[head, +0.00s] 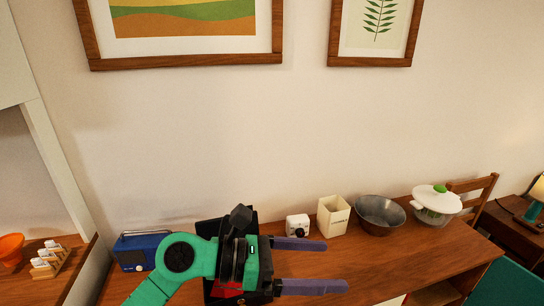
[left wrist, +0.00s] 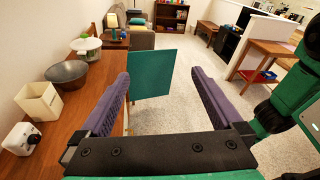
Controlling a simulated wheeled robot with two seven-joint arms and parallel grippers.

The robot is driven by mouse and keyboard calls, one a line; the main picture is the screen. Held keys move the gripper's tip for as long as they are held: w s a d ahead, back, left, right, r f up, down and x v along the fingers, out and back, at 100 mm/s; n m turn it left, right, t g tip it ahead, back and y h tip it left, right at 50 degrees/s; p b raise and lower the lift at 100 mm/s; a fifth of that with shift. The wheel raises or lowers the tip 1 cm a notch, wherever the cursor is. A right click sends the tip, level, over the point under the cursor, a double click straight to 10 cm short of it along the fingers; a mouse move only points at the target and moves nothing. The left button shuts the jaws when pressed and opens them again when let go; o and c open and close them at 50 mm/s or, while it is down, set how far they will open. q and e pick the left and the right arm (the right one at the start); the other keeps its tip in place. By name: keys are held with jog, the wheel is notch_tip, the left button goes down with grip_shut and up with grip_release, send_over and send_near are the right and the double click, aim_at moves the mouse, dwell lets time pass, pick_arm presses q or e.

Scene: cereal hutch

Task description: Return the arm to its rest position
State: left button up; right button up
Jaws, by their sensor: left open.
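My left gripper (head: 318,266) reaches in from the left over the wooden sideboard (head: 400,262) in the head view. Its two purple fingers are spread apart with nothing between them. In the left wrist view the open fingers (left wrist: 160,90) point out past the sideboard's edge, toward a teal panel (left wrist: 152,74) and the floor. My right gripper is not in the head view; green and black arm parts show at the right of the left wrist view.
On the sideboard stand a blue radio (head: 140,250), a small white device (head: 297,226), a cream canister (head: 333,215), a metal bowl (head: 380,214) and a white lidded pot (head: 437,203). A wooden chair (head: 474,188) is beyond. Open carpet (left wrist: 180,110) lies right of the sideboard.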

pick_arm(q)
jog(key=w+a+r+n+t+h, duration=0.3)
jog(key=w+a+r+n+t, duration=0.35)
jog(key=r+n+t, duration=0.65)
jog(key=w+a+f+n+t+y, duration=0.4)
jog(key=a+n+t+y, duration=0.3)
jog(key=n, duration=0.6)
jog(key=w+a+f+n+g+y, duration=0.1)
jog(key=a+f+n+g+y, duration=0.4)
jog(key=a+f+n+y, duration=1)
jog(key=s+a+f+n+g+h, duration=0.15)
jog(key=s+f+n+g, duration=0.35)
jog(key=s+f, duration=0.5)
jog(key=s+a+f+n+g+h, duration=0.1)
jog(key=s+f+n+g+h, duration=0.15)
jog(key=s+f+g, duration=0.8)
notch_tip(320, 180, down, 31)
jog(key=t+b, duration=0.2)
jog(key=b, duration=0.4)
jog(key=s+a+f+g+y+b, duration=0.1)
jog(key=s+f+b, duration=0.3)
jog(key=s+f, duration=1.3)
notch_tip(320, 180, down, 2)
jog(key=shift+s+a+f+g, duration=0.1)
jog(key=shift+s+a+g, duration=0.2)
jog(key=shift+a, duration=0.4)
